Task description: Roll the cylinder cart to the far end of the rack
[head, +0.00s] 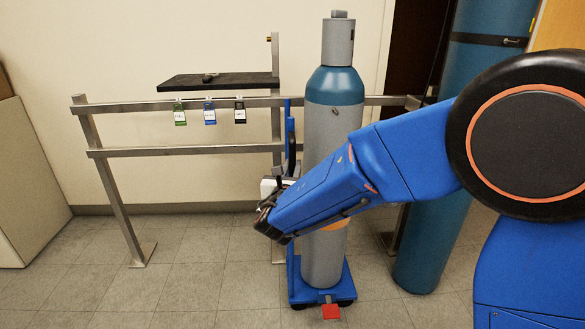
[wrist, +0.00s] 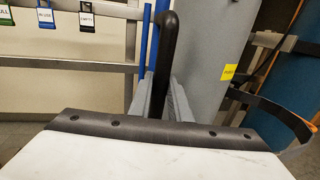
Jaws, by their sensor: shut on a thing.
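The cylinder cart (head: 347,283) has a blue base with a red pedal (head: 331,311) at its front. It carries an upright grey cylinder (head: 322,140) with a teal shoulder and grey cap. The cart stands before the right part of the metal rack (head: 180,151). My gripper (wrist: 163,95) is shut on the cart's black handle (wrist: 165,45), which rises between its grey fingers in the wrist view. In the head view my arm covers the cylinder's middle and hides the fingertips. The grey cylinder also shows right of the fingers in the wrist view (wrist: 205,50).
A tall teal cylinder (head: 440,230) stands at the rack's right end, behind my arm. Green, blue and black tags (head: 210,115) hang on the top rail, below a black shelf (head: 220,82). A beige cabinet (head: 30,185) stands far left. Floor before the rack's left part is clear.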

